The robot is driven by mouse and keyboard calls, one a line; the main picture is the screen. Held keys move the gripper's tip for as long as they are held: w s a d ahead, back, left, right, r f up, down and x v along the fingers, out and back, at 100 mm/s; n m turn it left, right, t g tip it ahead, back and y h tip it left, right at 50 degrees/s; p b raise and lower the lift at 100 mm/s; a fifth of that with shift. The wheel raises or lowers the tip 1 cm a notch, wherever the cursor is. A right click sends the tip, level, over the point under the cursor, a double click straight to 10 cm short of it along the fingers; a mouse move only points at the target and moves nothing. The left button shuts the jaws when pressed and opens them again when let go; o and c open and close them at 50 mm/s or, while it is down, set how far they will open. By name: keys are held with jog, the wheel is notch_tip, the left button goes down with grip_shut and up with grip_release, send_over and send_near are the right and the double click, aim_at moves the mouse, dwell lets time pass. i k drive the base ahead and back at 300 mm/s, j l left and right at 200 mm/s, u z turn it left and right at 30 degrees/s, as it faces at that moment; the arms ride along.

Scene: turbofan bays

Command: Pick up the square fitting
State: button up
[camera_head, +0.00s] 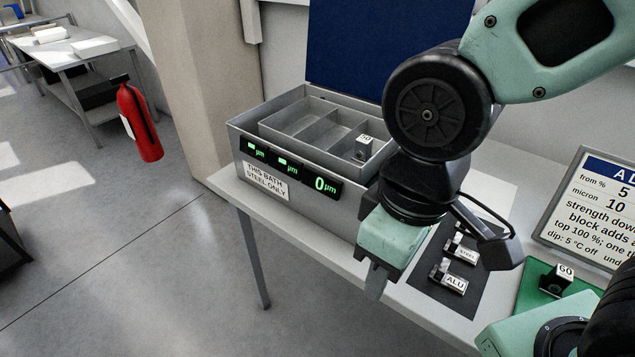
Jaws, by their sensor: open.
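My gripper (376,282) points down over the front edge of the bench, in front of the bath and left of a dark mat (428,288); it is open, with no object seen between its fingers. Two small metal fittings lie on the mat, a far one tagged STEEL (463,251) and a near one tagged ALU (452,284). Both are to the right of my gripper and apart from it. They are too small to tell which one is square.
A grey bath (315,205) marked steel only holds a divided tray with a block numbered 50 (363,148) in its right compartment. A block numbered 60 (556,279) sits on a green mat at right. A sign (590,215) stands behind it.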

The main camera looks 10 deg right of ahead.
aim_at(364, 144)
jog(key=j+z, duration=0.1)
jog(key=z, duration=0.5)
jog(key=i+j+z, duration=0.1)
jog(key=j+z, duration=0.2)
jog(key=i+j+z, duration=0.1)
jog(key=j+z, duration=0.2)
jog(key=j, duration=0.2)
jog(key=j+z, duration=0.45)
jog(key=j, duration=1.25)
jog(key=k+j+z, duration=0.1)
jog(key=j, duration=1.25)
